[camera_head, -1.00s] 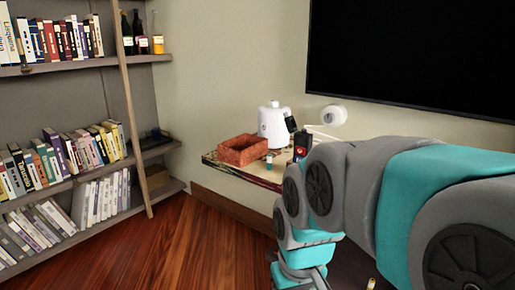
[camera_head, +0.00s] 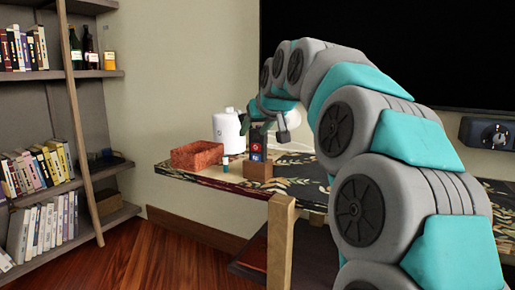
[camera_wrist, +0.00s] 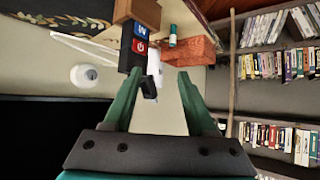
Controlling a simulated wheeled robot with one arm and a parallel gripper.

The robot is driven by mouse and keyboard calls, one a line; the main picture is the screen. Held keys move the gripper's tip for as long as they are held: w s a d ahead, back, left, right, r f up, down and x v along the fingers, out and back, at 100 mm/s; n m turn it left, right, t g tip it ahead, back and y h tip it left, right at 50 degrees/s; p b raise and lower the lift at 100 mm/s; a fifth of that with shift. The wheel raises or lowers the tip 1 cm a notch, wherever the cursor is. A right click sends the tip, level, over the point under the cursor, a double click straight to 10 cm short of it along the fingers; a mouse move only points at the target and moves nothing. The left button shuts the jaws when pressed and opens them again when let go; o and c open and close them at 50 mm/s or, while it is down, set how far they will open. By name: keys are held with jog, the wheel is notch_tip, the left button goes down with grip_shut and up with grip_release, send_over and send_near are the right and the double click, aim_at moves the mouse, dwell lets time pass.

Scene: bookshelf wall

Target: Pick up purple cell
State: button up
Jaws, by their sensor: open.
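I cannot make out a purple cell in either current view. A small teal-and-white cell (camera_head: 225,163) stands upright on the table beside the red box; it also shows in the wrist view (camera_wrist: 172,36). My gripper (camera_head: 264,127) is above the table near the dark button device, partly hidden by my arm. In the wrist view my gripper (camera_wrist: 159,72) has its two green fingers spread, with nothing held between them. The dark device (camera_head: 256,152) has a red and a blue button and stands on a wooden block (camera_head: 258,170).
A red brick-textured box (camera_head: 197,155) and a white rounded appliance (camera_head: 227,131) stand at the table's left end. The patterned table (camera_head: 215,182) runs right behind my arm. A black screen (camera_head: 400,55) hangs above. Bookshelves (camera_head: 40,128) stand left.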

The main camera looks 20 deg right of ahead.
jog(key=shift+m+t+h, duration=0.3)
jog(key=shift+t, duration=0.4)
jog(key=shift+w+d+f+b, duration=0.1)
jog(key=shift+w+d+b, duration=0.15)
jog(key=shift+w+d, duration=0.95)
jog(key=shift+w+d+f+b, duration=0.15)
jog(key=shift+w+d, duration=0.5)
jog(key=shift+w, duration=1)
jog(key=shift+w+d+r+b, duration=0.1)
jog(key=shift+w+d+b, duration=0.2)
jog(key=shift+w+d, duration=0.9)
jog(key=shift+w+a, duration=0.2)
jog(key=shift+a, duration=0.05)
jog(key=shift+c, duration=0.4)
grip_shut()
